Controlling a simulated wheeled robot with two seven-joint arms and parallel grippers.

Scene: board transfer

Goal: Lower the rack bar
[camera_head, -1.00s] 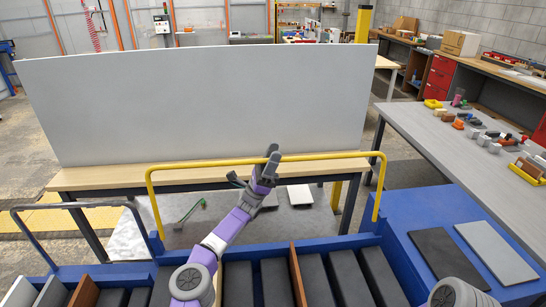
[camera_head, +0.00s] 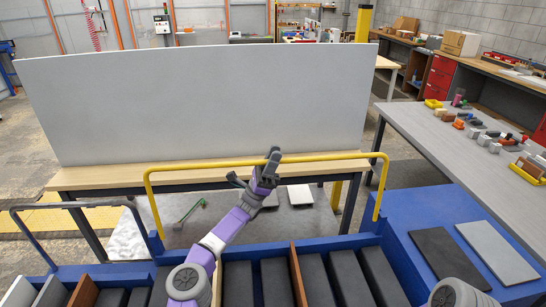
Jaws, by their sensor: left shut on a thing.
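The yellow rack bar (camera_head: 215,163) stands upright as a wide arch over the blue rack (camera_head: 300,243), its two legs meeting the rack's back edge at left and right. My left gripper (camera_head: 270,168) is at the middle of the bar's top run and is shut on it. The fingers hide a short piece of the bar. My right gripper is not in view.
Dark boards (camera_head: 276,280) and a brown divider (camera_head: 299,275) stand in the rack. A dark bar (camera_head: 70,206) stands at the left. A large grey panel (camera_head: 200,105) stands on a wooden table (camera_head: 100,178) behind. Two flat boards lie on the blue surface (camera_head: 405,212) at right.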

